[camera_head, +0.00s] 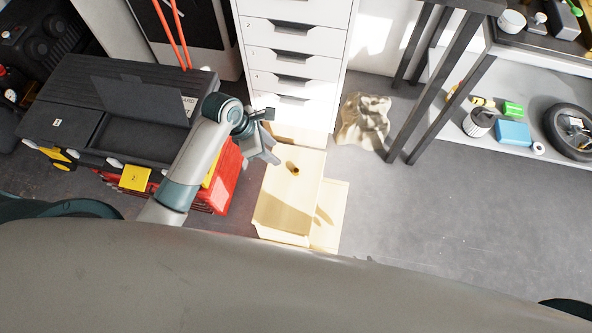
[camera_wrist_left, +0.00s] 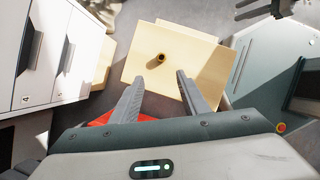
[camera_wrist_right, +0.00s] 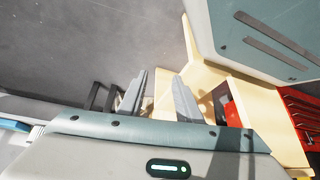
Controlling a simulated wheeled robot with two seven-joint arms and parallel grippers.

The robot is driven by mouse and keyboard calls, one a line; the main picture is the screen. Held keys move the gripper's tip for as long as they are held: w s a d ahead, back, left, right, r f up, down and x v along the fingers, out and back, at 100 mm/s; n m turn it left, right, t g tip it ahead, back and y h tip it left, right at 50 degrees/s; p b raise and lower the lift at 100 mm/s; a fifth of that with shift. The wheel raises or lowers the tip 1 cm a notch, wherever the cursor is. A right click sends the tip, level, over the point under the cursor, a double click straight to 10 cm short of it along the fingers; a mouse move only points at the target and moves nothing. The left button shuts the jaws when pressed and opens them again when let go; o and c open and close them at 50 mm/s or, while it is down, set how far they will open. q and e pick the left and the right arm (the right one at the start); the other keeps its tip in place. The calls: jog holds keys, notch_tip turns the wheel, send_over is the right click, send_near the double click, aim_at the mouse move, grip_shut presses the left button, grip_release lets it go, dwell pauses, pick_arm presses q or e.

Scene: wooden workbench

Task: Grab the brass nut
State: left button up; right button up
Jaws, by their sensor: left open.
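The brass nut (camera_head: 295,169) is a small gold piece on the pale wooden surface (camera_head: 280,205), towards its far right side. In the left wrist view the nut (camera_wrist_left: 161,58) sits beyond my fingertips, roughly in line with the gap between them. My left gripper (camera_head: 271,135) is open and empty, up and left of the nut in the head view; its fingers show in the left wrist view (camera_wrist_left: 160,77). My right gripper (camera_wrist_right: 162,76) shows only in the right wrist view, its fingers apart with nothing between them. The nut is not seen there.
A white drawer cabinet (camera_head: 294,60) stands just behind the wooden surface. A black toolbox (camera_head: 120,105) over a red crate (camera_head: 222,180) is on the left. A crumpled bag (camera_head: 363,122) and dark-legged shelving (camera_head: 440,75) are on the right. The grey floor (camera_head: 450,210) at right is clear.

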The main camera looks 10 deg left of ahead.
pick_arm(q)
jog(key=b, duration=0.1)
send_near(296, 170)
jog(key=shift+w+d+f, duration=0.1)
jog(key=shift+w+f, duration=0.05)
jog(key=shift+f, duration=0.25)
jog(key=shift+w+d+f, duration=0.1)
jog(key=shift+w+f, duration=0.05)
jog(key=shift+f, duration=0.3)
jog(key=shift+d+f, duration=0.15)
jog(key=shift+f, duration=0.25)
jog(key=shift+b+x, duration=0.35)
jog(key=shift+x, duration=1.8)
jog(key=shift+d+f, duration=0.2)
jog(key=shift+f, duration=0.2)
jog(key=shift+c, duration=1.1)
grip_shut()
jog(key=shift+r, duration=0.75)
notch_tip(296, 170, up, 2)
jog(key=shift+r+p, duration=0.25)
jog(key=shift+p, duration=0.05)
jog(key=s+d+r, duration=0.5)
jog(key=d+r, duration=0.2)
jog(key=d, duration=0.3)
jog(key=shift+s+p, duration=0.35)
jog(key=shift+s, duration=0.05)
pick_arm(e)
jog(key=shift+s+d+f, duration=0.1)
jog(key=shift+d+f, duration=0.1)
jog(key=shift+d, duration=0.05)
